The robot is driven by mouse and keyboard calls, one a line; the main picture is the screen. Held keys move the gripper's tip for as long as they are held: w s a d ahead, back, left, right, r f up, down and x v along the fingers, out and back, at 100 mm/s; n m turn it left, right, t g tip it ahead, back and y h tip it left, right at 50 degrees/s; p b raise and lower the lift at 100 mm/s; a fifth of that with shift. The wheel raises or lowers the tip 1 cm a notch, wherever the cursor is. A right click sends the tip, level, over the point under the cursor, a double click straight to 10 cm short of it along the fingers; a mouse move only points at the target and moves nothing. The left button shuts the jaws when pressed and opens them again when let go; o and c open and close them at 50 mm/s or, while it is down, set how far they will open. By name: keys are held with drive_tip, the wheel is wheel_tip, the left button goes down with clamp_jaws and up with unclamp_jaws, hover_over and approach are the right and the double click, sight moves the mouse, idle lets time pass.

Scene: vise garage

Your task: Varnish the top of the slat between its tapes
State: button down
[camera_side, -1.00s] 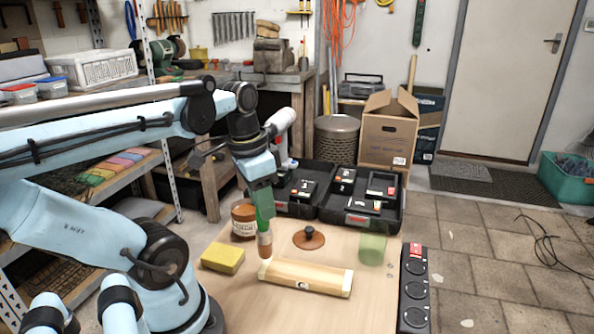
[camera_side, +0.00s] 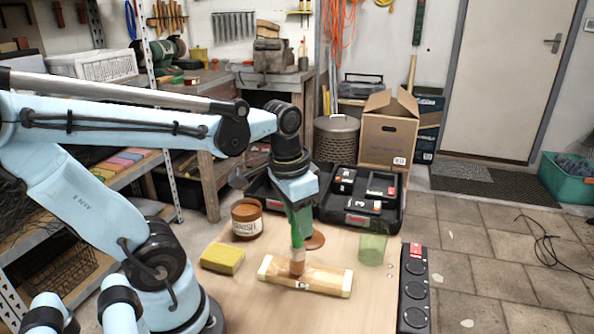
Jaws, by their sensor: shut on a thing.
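The wooden slat (camera_side: 322,282) lies flat on the table, with a pale tape (camera_side: 265,267) at its left end and another tape (camera_side: 347,284) at its right end. My gripper (camera_side: 294,200) is shut on a brush with a green handle (camera_side: 299,222), held upright. The brush's brown bristles (camera_side: 297,266) appear to touch the slat's top, left of its middle. The varnish jar (camera_side: 246,220) stands open behind the slat to the left. Its round brown lid (camera_side: 316,240) lies behind the slat, partly hidden by the brush.
A yellow sponge (camera_side: 222,258) lies left of the slat. A translucent green cup (camera_side: 372,249) stands at the back right. A black power strip (camera_side: 414,290) runs along the table's right edge. An open black case (camera_side: 395,213) lies beyond the table. The table front (camera_side: 270,318) is clear.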

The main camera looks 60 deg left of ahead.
drive_tip(key=shift+w+d, duration=3.4)
drive_tip(key=shift+w, duration=0.3)
drive_tip(key=shift+s+a, duration=6.05)
drive_tip(key=shift+s, duration=0.05)
wheel_tip(320, 180, up, 8)
